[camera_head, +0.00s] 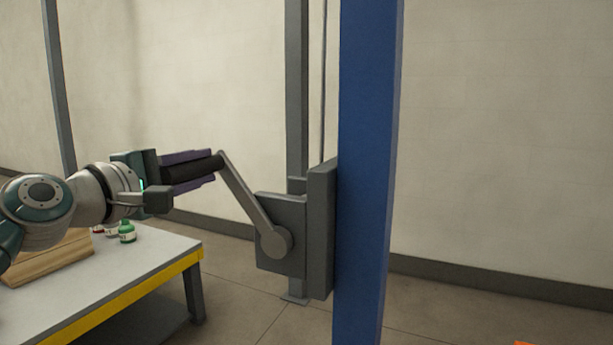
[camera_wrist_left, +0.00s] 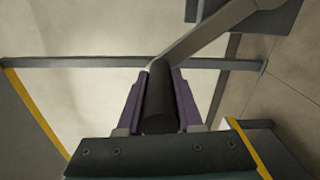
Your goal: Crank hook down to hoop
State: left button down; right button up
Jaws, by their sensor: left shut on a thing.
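The crank has a grey arm (camera_head: 245,195) that rises up and to the left from its hub (camera_head: 276,242) on a grey winch box (camera_head: 283,215). A black handle (camera_head: 207,166) sticks out to the left from the top end of the arm. My left gripper (camera_head: 190,170) is shut on the handle, with purple fingers on either side of it. In the left wrist view, the handle (camera_wrist_left: 160,100) lies between the two purple fingers, and the crank arm (camera_wrist_left: 195,38) runs up and right. The hook and the hoop are not in view. My right gripper is not in view.
The winch box is mounted on a blue post (camera_head: 366,180). A thin cable (camera_head: 323,90) runs upward behind it. A table with a yellow edge (camera_head: 150,290) stands at lower left, with small bottles (camera_head: 127,232) and a wooden block (camera_head: 50,258) on it.

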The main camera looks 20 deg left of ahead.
pick_arm(q)
jog(key=a+f+n+b, duration=0.2)
jog(key=f+n+b, duration=0.4)
jog(key=f+n, duration=0.2)
jog(key=a+f+n+b, duration=0.1)
jog(key=f+n+b, duration=0.5)
jog(key=f, duration=0.6)
jog(key=shift+w+a+n, duration=0.15)
jog(key=shift+a+n, duration=0.2)
jog(key=shift+n, duration=0.55)
jog(key=shift+f, duration=0.15)
jog(key=c, duration=0.6)
grip_release()
